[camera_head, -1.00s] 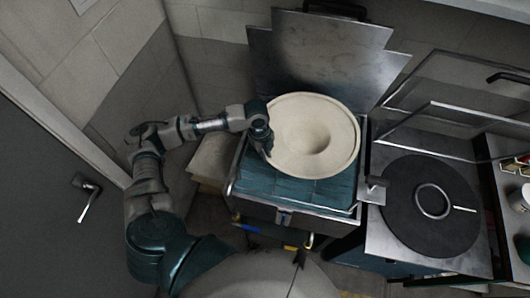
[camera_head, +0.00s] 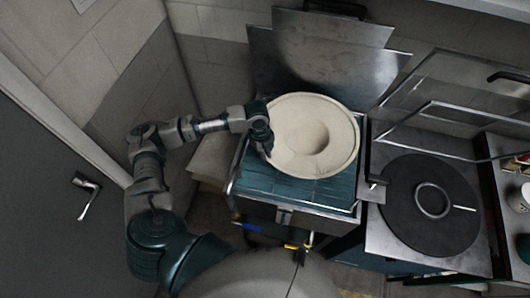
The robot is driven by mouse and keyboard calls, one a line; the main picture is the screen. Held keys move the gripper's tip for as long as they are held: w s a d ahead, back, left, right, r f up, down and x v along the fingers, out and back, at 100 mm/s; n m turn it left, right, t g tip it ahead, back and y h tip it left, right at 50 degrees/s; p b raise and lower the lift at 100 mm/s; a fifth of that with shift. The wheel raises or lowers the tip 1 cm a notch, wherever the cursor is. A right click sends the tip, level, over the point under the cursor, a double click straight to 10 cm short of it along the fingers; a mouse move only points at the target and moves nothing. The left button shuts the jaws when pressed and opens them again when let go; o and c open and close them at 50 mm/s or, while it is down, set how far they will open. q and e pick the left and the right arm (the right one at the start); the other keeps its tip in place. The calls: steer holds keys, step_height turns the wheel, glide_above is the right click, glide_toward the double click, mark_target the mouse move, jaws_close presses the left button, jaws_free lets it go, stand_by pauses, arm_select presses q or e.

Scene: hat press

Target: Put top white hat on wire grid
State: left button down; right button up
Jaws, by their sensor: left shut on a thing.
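A white hat (camera_head: 290,152), wide-brimmed with a round hollow in its middle, is over the teal tiled surface (camera_head: 290,190) of an open metal station. I cannot tell whether it rests there or is held slightly above it. My left gripper (camera_head: 264,146) is shut on the hat's left brim. The part of the brim between the fingers is hidden. My right gripper is not in view. I cannot make out a wire grid for certain; the teal surface shows grid-like lines.
A raised metal lid (camera_head: 335,62) stands behind the hat. To the right is a machine with a round black plate (camera_head: 425,226) carrying a metal ring (camera_head: 432,200), under an open wire-like frame (camera_head: 450,108). A door with a handle (camera_head: 86,195) is at the left.

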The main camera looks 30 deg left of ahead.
arm_select(q)
steer(key=c, duration=1.2)
jaws_free()
steer(key=shift+r, duration=0.25)
steer(key=r, duration=0.3)
steer(key=a+r, duration=0.1)
steer(key=r, duration=0.7)
steer(key=shift+w+a+r, duration=0.15)
steer(key=shift+a, duration=0.25)
